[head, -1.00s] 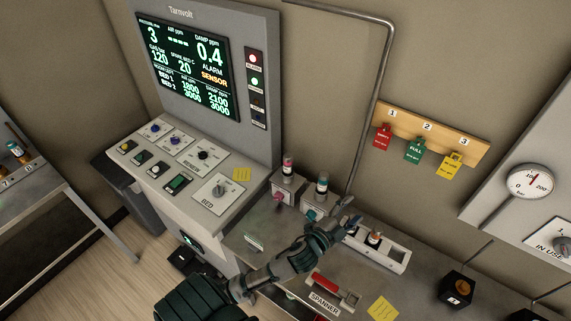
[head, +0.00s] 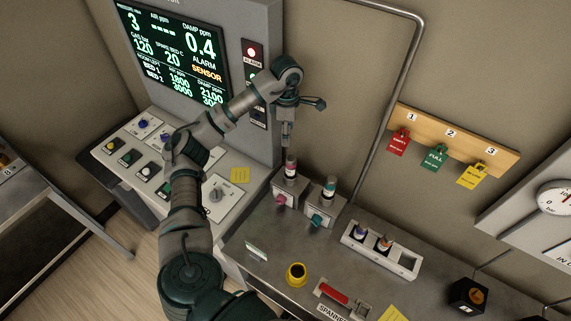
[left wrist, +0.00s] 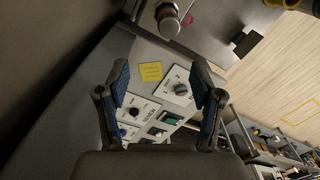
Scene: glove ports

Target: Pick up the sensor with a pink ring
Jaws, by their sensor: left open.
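The sensor with a pink ring (head: 290,168) stands upright in a grey block with a pink knob (head: 280,200), at the back of the bench beside the console. A similar sensor with a teal ring (head: 329,188) stands in the block to its right. My left gripper (head: 287,140) points down just above the pink-ringed sensor in the head view, apparently apart from it. In the left wrist view, my left gripper (left wrist: 161,85) is open with nothing between its fingers. A sensor top with a reddish ring (left wrist: 168,22) shows beyond the fingers, at the top edge. My right gripper is not in view.
The console (head: 262,165) rises close to the left. A pipe (head: 383,100) runs up the wall to the right. A white tray (head: 405,265) with two small sensors, a yellow round item (head: 296,272) and a red-handled spanner (head: 333,292) are on the bench.

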